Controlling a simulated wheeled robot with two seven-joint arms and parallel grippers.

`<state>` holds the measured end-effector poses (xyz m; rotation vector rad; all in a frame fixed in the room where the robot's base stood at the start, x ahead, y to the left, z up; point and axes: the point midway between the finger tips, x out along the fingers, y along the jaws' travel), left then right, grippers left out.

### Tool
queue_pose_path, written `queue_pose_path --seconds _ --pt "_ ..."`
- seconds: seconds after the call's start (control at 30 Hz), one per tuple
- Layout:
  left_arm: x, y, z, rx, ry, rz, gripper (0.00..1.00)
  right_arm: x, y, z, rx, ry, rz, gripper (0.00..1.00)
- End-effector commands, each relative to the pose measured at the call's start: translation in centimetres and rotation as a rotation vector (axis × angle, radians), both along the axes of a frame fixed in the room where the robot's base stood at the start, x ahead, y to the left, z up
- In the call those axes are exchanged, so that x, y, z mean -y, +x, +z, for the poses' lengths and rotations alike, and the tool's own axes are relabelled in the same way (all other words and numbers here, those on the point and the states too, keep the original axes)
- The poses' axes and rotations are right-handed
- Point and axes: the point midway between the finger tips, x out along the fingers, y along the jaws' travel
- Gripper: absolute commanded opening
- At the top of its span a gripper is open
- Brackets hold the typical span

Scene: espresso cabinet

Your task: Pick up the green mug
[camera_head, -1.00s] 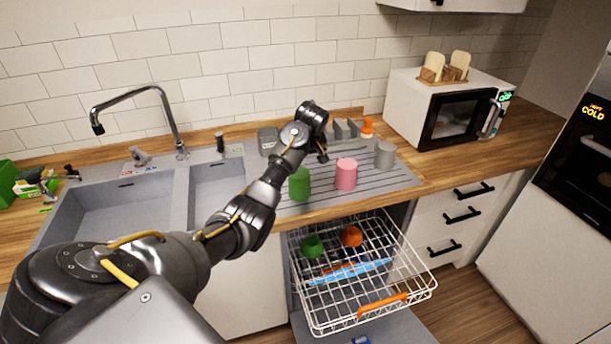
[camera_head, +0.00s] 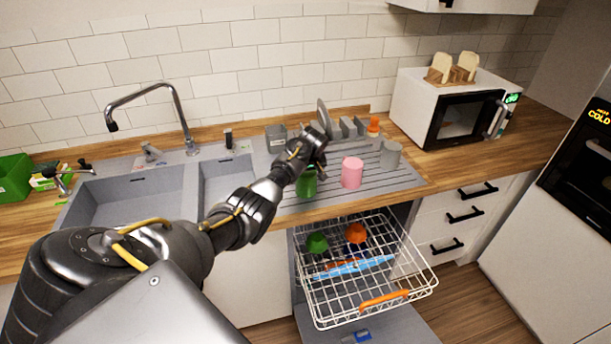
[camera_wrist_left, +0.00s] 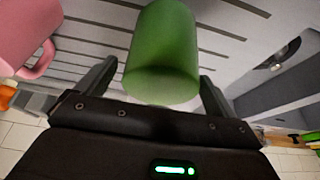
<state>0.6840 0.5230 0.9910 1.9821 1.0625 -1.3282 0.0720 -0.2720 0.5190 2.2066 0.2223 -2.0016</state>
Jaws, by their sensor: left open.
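The green mug (camera_head: 307,185) stands on the grey ribbed drainboard beside the sink, partly hidden by my left gripper (camera_head: 318,165) in the head view. In the left wrist view the green mug (camera_wrist_left: 163,52) lies between the two spread fingers of my left gripper (camera_wrist_left: 158,85), with a gap on each side. The left gripper is open and holds nothing. My right gripper is in neither view.
A pink mug (camera_head: 352,172) stands close to the right of the green mug, and a grey mug (camera_head: 390,154) beyond it. The dishwasher rack (camera_head: 405,262) is pulled out below, holding a green cup (camera_head: 316,243) and an orange cup (camera_head: 355,233).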

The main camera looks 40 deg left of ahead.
Motion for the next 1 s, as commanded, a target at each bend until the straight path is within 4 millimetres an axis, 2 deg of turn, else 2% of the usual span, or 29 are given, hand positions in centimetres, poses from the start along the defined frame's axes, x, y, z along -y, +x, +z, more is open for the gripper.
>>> queue_pose_path --seconds 0.2,0.43,0.9,1.0 --pt "-0.5 0.3 -1.4 0.003 0.001 0.001 0.94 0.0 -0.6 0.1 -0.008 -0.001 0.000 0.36" --pt "-0.5 0.4 -1.5 0.003 0.001 0.001 0.94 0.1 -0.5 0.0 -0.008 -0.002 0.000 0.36" --pt "-0.6 0.4 -1.4 0.004 0.001 0.001 0.33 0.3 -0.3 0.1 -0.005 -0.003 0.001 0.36" --pt "-0.6 0.4 -1.4 0.004 0.001 0.001 0.33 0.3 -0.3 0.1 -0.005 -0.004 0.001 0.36"
